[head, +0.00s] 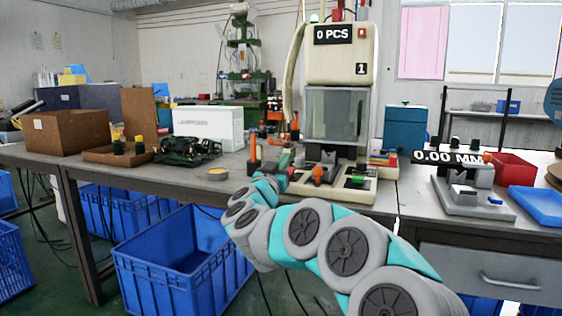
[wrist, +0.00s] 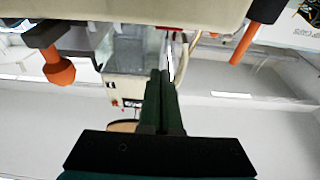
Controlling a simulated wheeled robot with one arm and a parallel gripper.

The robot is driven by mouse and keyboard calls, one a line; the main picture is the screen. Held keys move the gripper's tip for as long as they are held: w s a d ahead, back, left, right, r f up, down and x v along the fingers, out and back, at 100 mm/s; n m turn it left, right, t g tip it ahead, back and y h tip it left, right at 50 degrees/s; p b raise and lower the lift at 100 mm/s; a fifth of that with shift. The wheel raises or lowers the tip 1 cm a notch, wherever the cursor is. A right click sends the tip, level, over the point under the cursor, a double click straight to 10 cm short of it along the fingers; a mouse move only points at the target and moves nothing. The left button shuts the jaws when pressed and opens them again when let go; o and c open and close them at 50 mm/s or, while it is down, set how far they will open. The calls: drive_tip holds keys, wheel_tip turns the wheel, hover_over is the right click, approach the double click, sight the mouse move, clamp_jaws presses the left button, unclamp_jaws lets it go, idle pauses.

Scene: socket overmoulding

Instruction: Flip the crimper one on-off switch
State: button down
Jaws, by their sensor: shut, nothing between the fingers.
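Crimper one (head: 341,62) is the cream press with a "0 PCS" display and a "1" label. It stands on the bench in the head view, and its base edge (wrist: 130,14) spans the top of the wrist view. A small red part (head: 361,33) is beside its display; I cannot tell whether this is the on-off switch. My gripper (head: 285,158) is low at the left front of the crimper. In the wrist view its dark fingers (wrist: 162,74) are together and empty, pointing at the base edge. Contact with the base cannot be told.
An orange knob (wrist: 58,68) and an orange handle (wrist: 243,44) flank my fingers in the wrist view. A yellow round dish (head: 217,174) lies left of my gripper. A gauge with a "0.00 MM" display (head: 447,158) stands right. A blue crate (head: 180,265) is below the bench.

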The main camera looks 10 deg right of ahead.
drive_tip(key=s+a+f, duration=0.4)
drive_tip(key=s+f, duration=0.1)
drive_tip(key=s, duration=0.2)
drive_tip(key=shift+f, duration=0.3)
drive_tip(key=shift+w+a+r, duration=0.1)
drive_tip(key=s+a+n+y+p, duration=0.1)
drive_tip(key=s+a+n+y, duration=0.2)
drive_tip(key=a+n+y, duration=0.65)
drive_tip(key=s+a+f+g+y+p, duration=0.1)
drive_tip(key=s+a+f+g+y, duration=0.3)
drive_tip(key=s+f+g+y, duration=0.45)
drive_tip(key=s+d+f+g+h+p, duration=0.1)
drive_tip(key=s+d+f+g+h, duration=0.15)
drive_tip(key=s+f, duration=0.4)
drive_tip(key=s+d+f+g+h, duration=0.2)
drive_tip(key=s+d+f, duration=0.15)
drive_tip(key=s, duration=0.65)
drive_tip(key=s+d+f+m+g+h, duration=0.1)
drive_tip(key=s+d+g, duration=0.2)
drive_tip(key=s+d, duration=0.3)
drive_tip(key=s+d+f+m+g+h, duration=0.2)
drive_tip(key=s+d+g, duration=0.2)
drive_tip(key=s, duration=1.2)
drive_tip(key=shift+d+p, duration=0.4)
drive_tip(key=shift+d, duration=0.5)
